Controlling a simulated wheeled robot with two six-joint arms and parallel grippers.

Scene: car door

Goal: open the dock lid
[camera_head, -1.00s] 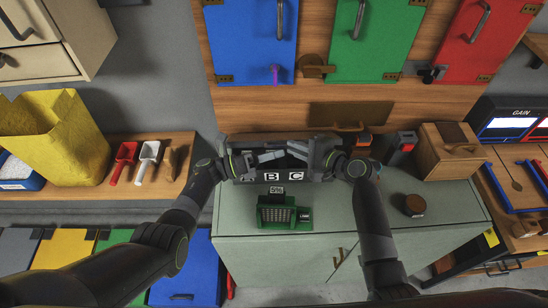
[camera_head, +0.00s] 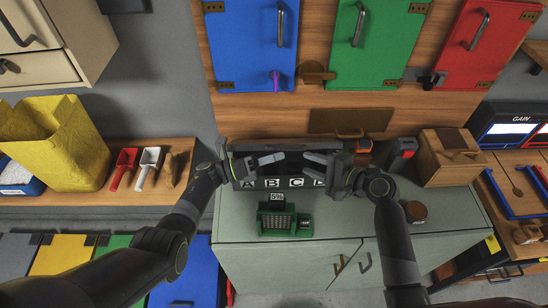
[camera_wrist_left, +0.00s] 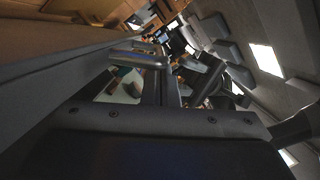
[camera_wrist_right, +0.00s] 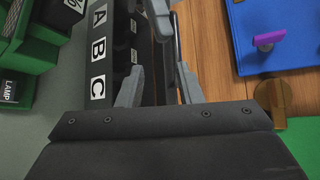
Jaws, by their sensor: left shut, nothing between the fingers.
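The dark dock (camera_head: 243,150) sits at the back of the pale green cabinet top, with white labels A, B, C and D along its front. The right wrist view shows its label strip (camera_wrist_right: 99,118) and dark recesses beside it. The grippers hide much of its top, so I cannot tell the lid's angle. My left gripper (camera_head: 282,157) is over the dock's left-middle part, shut and empty. My right gripper (camera_head: 318,163) is over its right part. Its fingers are apart in the right wrist view (camera_wrist_right: 160,88), with a thin dark bar (camera_wrist_right: 177,45) seen between them; contact is unclear.
A green device (camera_head: 278,222) stands in front of the dock. A red-and-black device (camera_head: 402,152) and a wooden box (camera_head: 445,165) stand to the right, with a round brown object (camera_head: 415,211) nearer. A wooden wall panel (camera_head: 350,120) is behind.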

